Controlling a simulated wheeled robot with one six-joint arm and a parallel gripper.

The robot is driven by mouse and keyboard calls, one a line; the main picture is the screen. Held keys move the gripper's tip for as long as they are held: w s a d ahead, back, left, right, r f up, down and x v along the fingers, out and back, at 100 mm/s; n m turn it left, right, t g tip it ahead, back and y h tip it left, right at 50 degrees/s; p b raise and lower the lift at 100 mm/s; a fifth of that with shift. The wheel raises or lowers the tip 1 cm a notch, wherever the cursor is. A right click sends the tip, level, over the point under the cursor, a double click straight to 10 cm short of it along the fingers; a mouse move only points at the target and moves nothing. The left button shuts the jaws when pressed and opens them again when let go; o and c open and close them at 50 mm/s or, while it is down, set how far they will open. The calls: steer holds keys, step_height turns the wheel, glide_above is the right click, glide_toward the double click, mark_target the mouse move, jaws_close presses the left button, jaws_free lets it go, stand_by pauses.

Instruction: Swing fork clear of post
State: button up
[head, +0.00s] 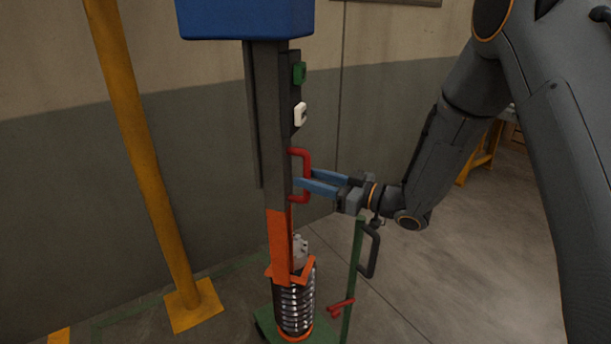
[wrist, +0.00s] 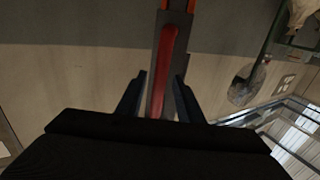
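A dark upright beam (head: 268,130) carries a red D-shaped handle (head: 305,160) on its right side. The beam's orange lower end, the fork (head: 279,235), sits at the top of a ribbed post (head: 294,305), against a grey metal piece (head: 300,250). Whether the fork touches that piece I cannot tell. My gripper (head: 305,179) is at the handle, its two blue fingers reaching in from the right. In the wrist view the red handle (wrist: 167,60) lies between the fingers, with gaps on both sides. The gripper appears open around it, not closed on it.
A yellow pole (head: 140,140) stands left. A green upright (head: 353,280) with a black handle (head: 372,252) and red lever (head: 341,308) stands just below my gripper. Floor at right is clear.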

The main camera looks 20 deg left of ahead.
steer(key=shift+x, duration=0.8)
steer(key=shift+d, duration=0.1)
jaws_close()
steer(key=shift+s, duration=0.1)
